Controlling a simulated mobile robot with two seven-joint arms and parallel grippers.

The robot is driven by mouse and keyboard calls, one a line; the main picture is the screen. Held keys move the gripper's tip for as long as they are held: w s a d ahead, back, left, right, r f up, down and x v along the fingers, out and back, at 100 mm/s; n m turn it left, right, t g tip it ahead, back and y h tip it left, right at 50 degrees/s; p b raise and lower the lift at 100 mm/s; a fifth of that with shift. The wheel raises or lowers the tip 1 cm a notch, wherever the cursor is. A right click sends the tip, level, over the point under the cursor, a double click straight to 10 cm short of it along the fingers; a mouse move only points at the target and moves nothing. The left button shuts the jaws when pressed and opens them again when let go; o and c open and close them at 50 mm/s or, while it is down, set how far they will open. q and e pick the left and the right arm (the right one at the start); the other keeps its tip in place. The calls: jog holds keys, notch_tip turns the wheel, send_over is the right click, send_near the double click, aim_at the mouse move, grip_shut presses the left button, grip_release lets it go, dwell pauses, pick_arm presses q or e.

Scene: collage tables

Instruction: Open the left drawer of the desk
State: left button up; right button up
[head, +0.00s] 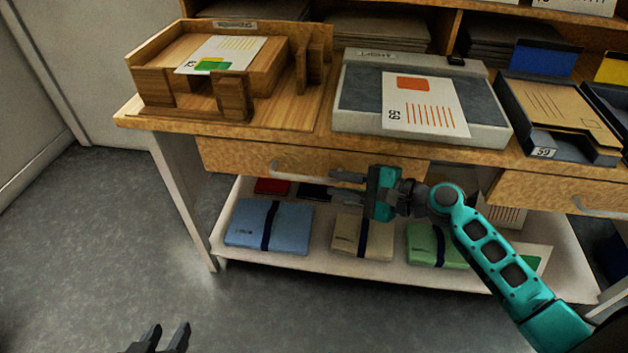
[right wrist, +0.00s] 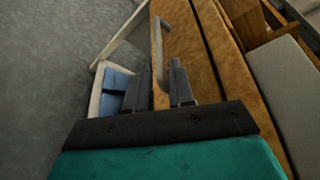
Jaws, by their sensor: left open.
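The desk's left drawer (head: 228,158) has a wooden front with a silver bar handle (head: 277,167). Its front looks about flush with the desk in the head view. My right gripper (head: 346,184) is at the right part of this handle, its fingers partly in front of the drawer. In the right wrist view its two fingers (right wrist: 163,88) are apart, with a wooden edge seen between them. I cannot tell whether they press on the handle. My left gripper (head: 167,338) is open and empty, low over the floor, away from the desk.
On the desktop stand a wooden letter tray (head: 150,88), a grey scale (head: 358,122) with a paper, and a dark tray (head: 603,153). Blue (head: 268,224), tan and green folders lie on the shelf below. The floor before the desk is clear.

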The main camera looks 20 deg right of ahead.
aim_at(321, 180)
jog(key=b+x, duration=0.1)
jog(key=x, duration=0.5)
jog(key=shift+w+a, duration=0.1)
grip_shut()
dwell(0.3)
